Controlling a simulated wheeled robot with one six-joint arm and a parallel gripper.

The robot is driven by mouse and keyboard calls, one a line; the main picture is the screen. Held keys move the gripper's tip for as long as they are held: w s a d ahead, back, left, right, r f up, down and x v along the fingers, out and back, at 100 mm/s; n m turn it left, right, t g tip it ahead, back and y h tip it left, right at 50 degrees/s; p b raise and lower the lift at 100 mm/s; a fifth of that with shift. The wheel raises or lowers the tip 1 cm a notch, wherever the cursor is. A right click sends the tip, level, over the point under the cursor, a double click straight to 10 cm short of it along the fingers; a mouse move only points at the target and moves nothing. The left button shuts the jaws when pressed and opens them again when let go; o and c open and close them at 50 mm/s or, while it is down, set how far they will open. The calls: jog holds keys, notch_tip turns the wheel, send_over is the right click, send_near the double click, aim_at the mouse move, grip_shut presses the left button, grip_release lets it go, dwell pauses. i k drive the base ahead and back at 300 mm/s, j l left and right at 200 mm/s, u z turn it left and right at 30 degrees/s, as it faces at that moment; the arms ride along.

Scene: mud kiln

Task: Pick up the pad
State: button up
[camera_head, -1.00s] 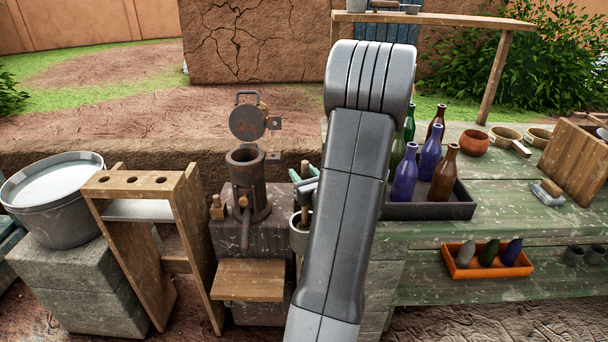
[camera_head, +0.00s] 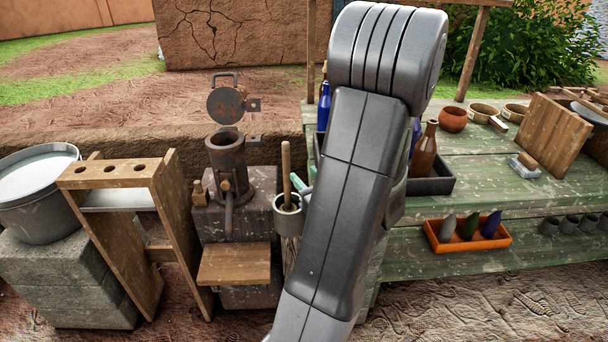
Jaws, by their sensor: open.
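A small block with a wooden top and a pale grey base, which looks like the pad (camera_head: 523,166), lies on the green plank table (camera_head: 480,182) at the right. It sits just left of a leaning wooden board and appears free on all visible sides. My arm rises through the middle of the view and bends at the top. My gripper is not visible; it is hidden behind the arm or out of view.
A dark tray (camera_head: 436,187) with bottles is partly hidden by my arm. An orange tray (camera_head: 467,243) holds several cones on the lower shelf. A wooden board (camera_head: 553,138) leans beside the pad. A clay pot (camera_head: 453,119) and bowls stand behind.

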aim_at(524, 165)
jog(key=z, duration=1.7)
